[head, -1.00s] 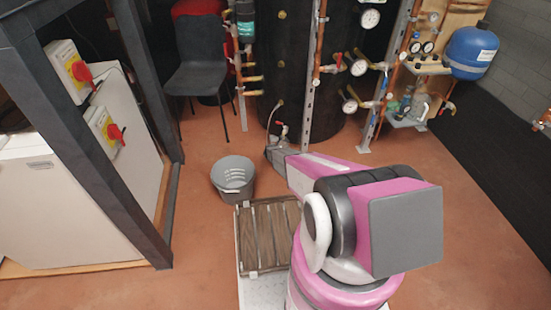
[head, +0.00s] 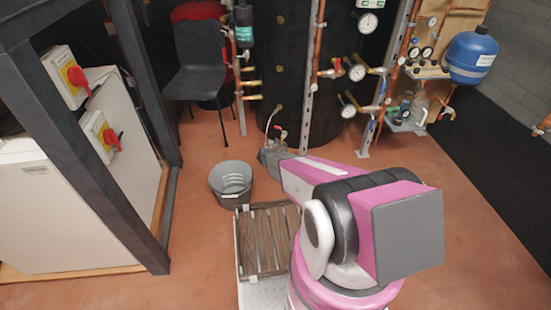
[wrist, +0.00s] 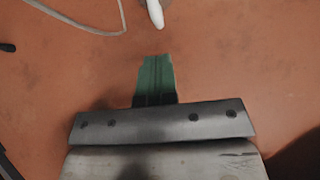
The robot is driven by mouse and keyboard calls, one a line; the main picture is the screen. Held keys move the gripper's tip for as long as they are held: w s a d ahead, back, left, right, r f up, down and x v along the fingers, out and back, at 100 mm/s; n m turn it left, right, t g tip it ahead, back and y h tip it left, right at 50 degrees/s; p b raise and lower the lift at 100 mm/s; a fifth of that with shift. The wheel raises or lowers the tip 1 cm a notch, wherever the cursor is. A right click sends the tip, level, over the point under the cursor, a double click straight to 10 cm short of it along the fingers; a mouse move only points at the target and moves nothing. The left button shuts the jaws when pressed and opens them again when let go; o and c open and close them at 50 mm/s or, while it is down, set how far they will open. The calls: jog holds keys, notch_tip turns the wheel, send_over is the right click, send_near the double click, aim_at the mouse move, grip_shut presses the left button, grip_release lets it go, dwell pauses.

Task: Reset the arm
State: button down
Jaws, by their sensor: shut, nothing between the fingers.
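My arm (head: 325,190), pink, white and dark grey, reaches forward from the bottom of the head view toward the black tank. Its dark grey wrist end (head: 272,157) is to the right of and beyond the grey bucket. The fingers cannot be made out in the head view. In the wrist view my gripper (wrist: 156,60) shows green fingers pressed together, shut and empty, over the red-brown floor (wrist: 235,60). A rounded white object (wrist: 155,12) shows beyond the fingertips, apart from them; I cannot tell what it is.
The bucket (head: 231,180) stands on the floor. A dark chair (head: 200,65) is behind it. The black tank (head: 300,90) with pipes and gauges stands ahead; a blue vessel (head: 471,57) hangs right. A dark frame (head: 75,150) is left. Floor at right (head: 455,200) is clear.

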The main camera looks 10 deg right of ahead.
jog(key=s+d+r+m+g, duration=0.2)
jog(key=s+r+m, duration=0.5)
jog(key=r, duration=0.4)
jog(key=s+d+r+m+g, duration=0.2)
jog(key=s+d+r+m, duration=0.1)
jog(key=s+r+m, duration=0.65)
jog(key=s+a+r+m+g+y, duration=0.1)
jog(key=s+r+m+g+y, duration=0.1)
jog(key=s+r+m, duration=0.4)
jog(key=s+a+r+m+g+y, duration=0.1)
jog(key=s+r+m, duration=0.6)
jog(key=s+r, duration=0.7)
jog(key=shift+a+g+y, duration=0.4)
jog(key=shift+a+y, duration=0.2)
jog(key=shift+y, duration=0.2)
